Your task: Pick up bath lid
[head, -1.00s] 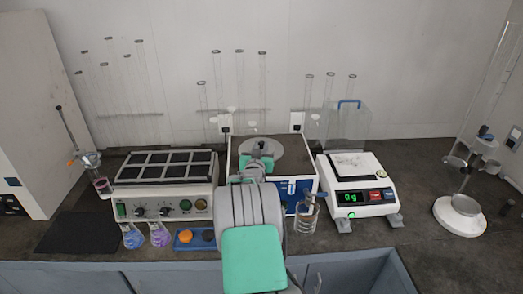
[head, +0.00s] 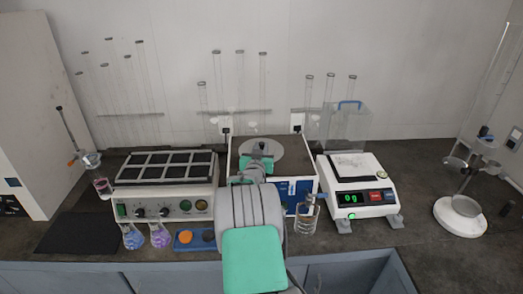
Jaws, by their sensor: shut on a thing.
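The bath lid (head: 273,147) is a round, light grey disc with a small dark knob at its middle. It is over the brown top of the white bath (head: 301,167) at the middle of the bench. My gripper (head: 262,155) reaches over the front of the bath and is shut on the lid. My grey and green arm hides its fingertips, part of the lid and much of the bath's front. I cannot tell whether the lid is clear of the bath top.
A multi-place heater (head: 165,172) stands left of the bath, with flasks (head: 133,237) in front. A balance (head: 357,185) stands close on the right. A glass bottle (head: 307,214) stands by the bath's front right. Tall glass tubes (head: 240,80) stand behind.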

